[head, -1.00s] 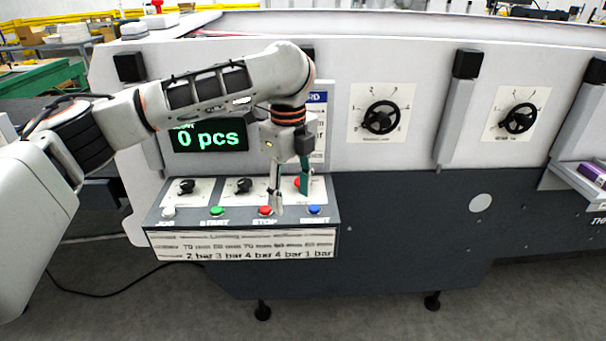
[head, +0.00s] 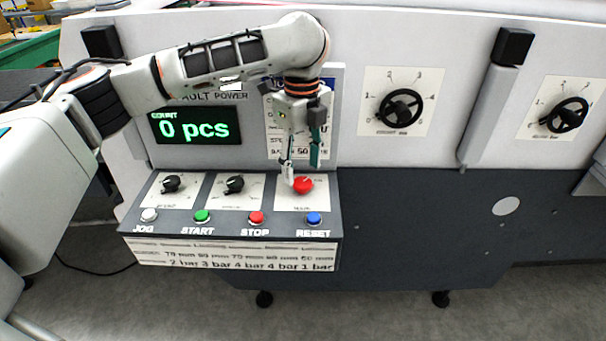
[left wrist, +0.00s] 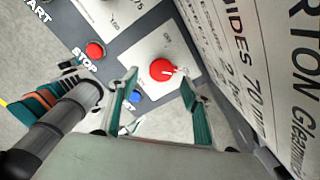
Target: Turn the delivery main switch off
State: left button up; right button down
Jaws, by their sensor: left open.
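The delivery main switch looks to be the red rotary knob (head: 303,185) on a pale plate at the right end of the control panel (head: 130,222). In the left wrist view the red knob (left wrist: 162,70) has a white pointer mark and lies just beyond my fingertips. My left gripper (head: 302,172) is open above and slightly behind the knob, pointing down. In the left wrist view its teal-padded fingers (left wrist: 160,95) stand apart with nothing between them. I cannot tell whether a finger touches the knob.
Close in front of the knob are the blue RESET button (head: 314,218) and red STOP button (head: 256,217). Black knobs (head: 235,184) sit to the left. The machine wall with a printed sheet (head: 325,100) rises close behind. A handwheel (head: 401,108) is at the right.

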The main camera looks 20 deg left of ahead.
aim_at(302, 181)
pick_arm(q)
notch_tip(302, 181, down, 3)
jog(key=shift+w+r, duration=0.15)
jog(key=shift+f, duration=0.6)
jog(key=c, duration=1.1)
pick_arm(e)
jog(key=shift+w+a+r, duration=0.2)
jog(key=shift+w+r, duration=0.05)
jog(key=shift+w, duration=0.25)
